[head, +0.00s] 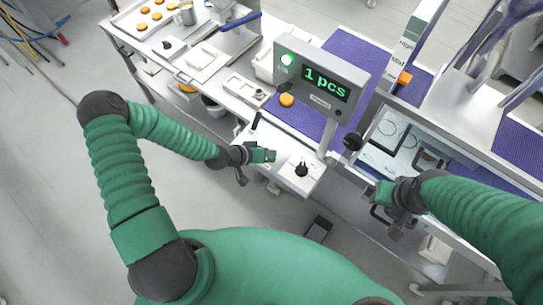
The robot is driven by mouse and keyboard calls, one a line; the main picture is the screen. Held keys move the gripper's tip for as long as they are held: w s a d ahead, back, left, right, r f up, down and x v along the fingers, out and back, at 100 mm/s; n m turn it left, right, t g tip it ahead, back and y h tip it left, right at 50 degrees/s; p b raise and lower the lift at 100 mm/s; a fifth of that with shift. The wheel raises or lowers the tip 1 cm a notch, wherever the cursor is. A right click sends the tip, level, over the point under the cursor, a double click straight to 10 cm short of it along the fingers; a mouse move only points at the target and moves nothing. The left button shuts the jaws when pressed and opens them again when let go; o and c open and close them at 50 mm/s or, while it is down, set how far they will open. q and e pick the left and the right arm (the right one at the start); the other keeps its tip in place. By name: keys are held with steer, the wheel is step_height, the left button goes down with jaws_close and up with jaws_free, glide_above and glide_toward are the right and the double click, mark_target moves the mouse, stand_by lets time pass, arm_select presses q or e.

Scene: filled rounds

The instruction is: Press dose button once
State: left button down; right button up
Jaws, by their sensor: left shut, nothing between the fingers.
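A display box (319,83) on a post reads "1 pcs" in green and has a lit green round button (287,59) at its upper left. Below it, a white control box (288,184) carries a black knob-like part (302,170). I cannot tell which of these is the dose button. My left gripper (266,156) is shut and empty, just left of the black part and seemingly apart from it. My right gripper (378,196) is right of the control box, beside the tray's front edge; its finger gap is not clear.
A purple belt (348,54) runs behind the display, with an orange round piece (286,100) near it. A glass-like tray (392,140) lies at right. A tray of orange rounds (128,22) stands at far left. A dark flat object (318,229) lies on the floor.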

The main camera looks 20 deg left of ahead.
arm_select(q)
step_height(320, 180, up, 5)
steer(key=p, duration=0.3)
steer(key=shift+p, duration=0.4)
steer(key=shift+f, duration=0.1)
steer(key=s+a+f+m+g+y+b, duration=0.2)
steer(key=s+f+g+b, duration=0.15)
steer(key=s+b, duration=0.2)
steer(key=s+a+r+g+y+b, duration=0.1)
steer(key=s+a+r+y+b, duration=0.1)
steer(key=s+r+b, duration=0.5)
steer(key=shift+s+a+r+n+y+b, duration=0.2)
steer(key=shift+s+r+n+y+b, duration=0.15)
steer(key=shift+s+y+b, duration=0.75)
